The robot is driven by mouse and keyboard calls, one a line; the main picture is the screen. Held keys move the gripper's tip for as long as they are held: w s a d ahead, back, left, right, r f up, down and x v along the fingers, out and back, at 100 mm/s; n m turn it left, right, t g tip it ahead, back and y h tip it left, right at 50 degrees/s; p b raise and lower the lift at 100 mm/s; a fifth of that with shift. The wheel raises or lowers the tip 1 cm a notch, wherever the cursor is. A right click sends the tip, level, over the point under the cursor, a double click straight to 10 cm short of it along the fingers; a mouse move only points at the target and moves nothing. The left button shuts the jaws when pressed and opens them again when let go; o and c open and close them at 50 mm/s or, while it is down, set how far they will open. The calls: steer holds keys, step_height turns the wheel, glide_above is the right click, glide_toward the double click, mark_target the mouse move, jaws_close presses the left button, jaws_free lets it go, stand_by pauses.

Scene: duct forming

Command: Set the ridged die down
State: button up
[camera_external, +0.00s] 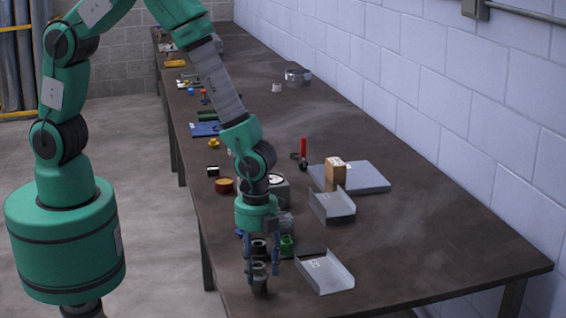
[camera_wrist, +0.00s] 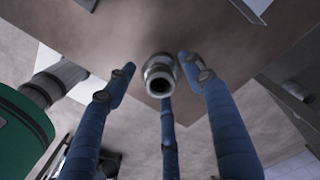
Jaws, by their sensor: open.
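A small dark grey cylinder with a hole through its top, seemingly the ridged die (camera_external: 260,283), stands upright on the table (camera_external: 420,265) near its front edge. In the wrist view the die (camera_wrist: 160,69) shows its ringed top and open bore. My gripper (camera_external: 263,271) is low over the table with its blue fingers spread around the die. In the wrist view the fingertips (camera_wrist: 158,75) appear apart from it, with gaps on both sides. The die's exact contact with the table is partly hidden by a finger.
A dark cylinder (camera_external: 259,247) and a green one (camera_external: 287,246) stand close behind the die. A bent metal sheet (camera_external: 328,273) lies to its right, another (camera_external: 333,206) farther back. The table's right front is clear.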

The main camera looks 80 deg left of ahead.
steer(key=shift+r, duration=0.1)
step_height(320, 180, up, 12)
steer(key=p, duration=0.1)
stand_by(0.5)
stand_by(0.5)
